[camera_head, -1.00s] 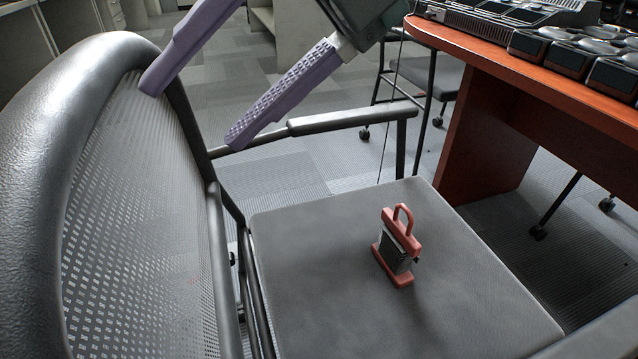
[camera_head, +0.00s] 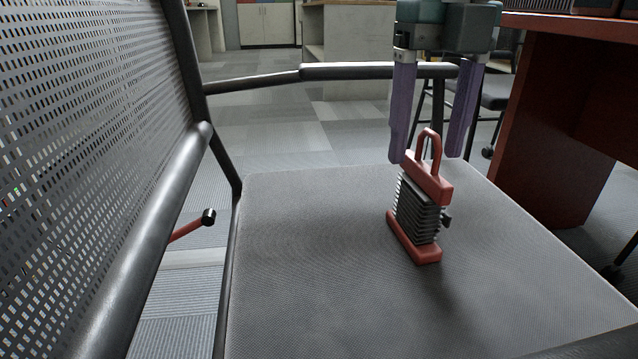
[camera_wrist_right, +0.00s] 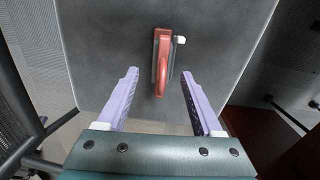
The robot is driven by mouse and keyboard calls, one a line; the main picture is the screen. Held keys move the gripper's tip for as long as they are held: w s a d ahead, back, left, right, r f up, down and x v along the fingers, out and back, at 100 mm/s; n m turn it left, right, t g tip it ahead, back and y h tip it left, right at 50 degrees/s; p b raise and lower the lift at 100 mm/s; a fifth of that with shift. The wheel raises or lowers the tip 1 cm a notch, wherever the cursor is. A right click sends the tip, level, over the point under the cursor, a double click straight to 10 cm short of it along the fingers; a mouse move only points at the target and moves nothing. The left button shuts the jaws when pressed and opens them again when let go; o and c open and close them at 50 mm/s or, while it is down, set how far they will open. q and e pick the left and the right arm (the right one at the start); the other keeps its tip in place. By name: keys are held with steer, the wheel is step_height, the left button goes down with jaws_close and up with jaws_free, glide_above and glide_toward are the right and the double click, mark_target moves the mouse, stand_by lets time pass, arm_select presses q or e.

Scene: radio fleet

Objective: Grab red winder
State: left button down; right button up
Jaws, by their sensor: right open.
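The red winder (camera_head: 420,205) stands upright on the grey chair seat, with red top and bottom plates, a dark ribbed middle and a red loop handle on top. My right gripper (camera_head: 428,158) is open above and just behind it in the head view, fingers pointing down. In the right wrist view the winder (camera_wrist_right: 162,62) lies ahead of the fingertips, roughly midway between the two purple fingers of the gripper (camera_wrist_right: 162,72). The fingers do not visibly touch it. My left gripper is not in view.
The chair seat (camera_head: 300,260) is otherwise bare. The perforated chair back (camera_head: 90,130) rises on the left, and an armrest (camera_head: 370,71) runs behind the seat. A reddish wooden desk (camera_head: 560,120) stands at the right.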

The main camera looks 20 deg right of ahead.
mark_target(426, 166)
step_height(426, 166, down, 5)
steer(key=b, duration=0.3)
steer(key=shift+d+b, duration=0.1)
steer(key=shift+b, duration=0.2)
steer(key=shift+s, duration=0.1)
jaws_close()
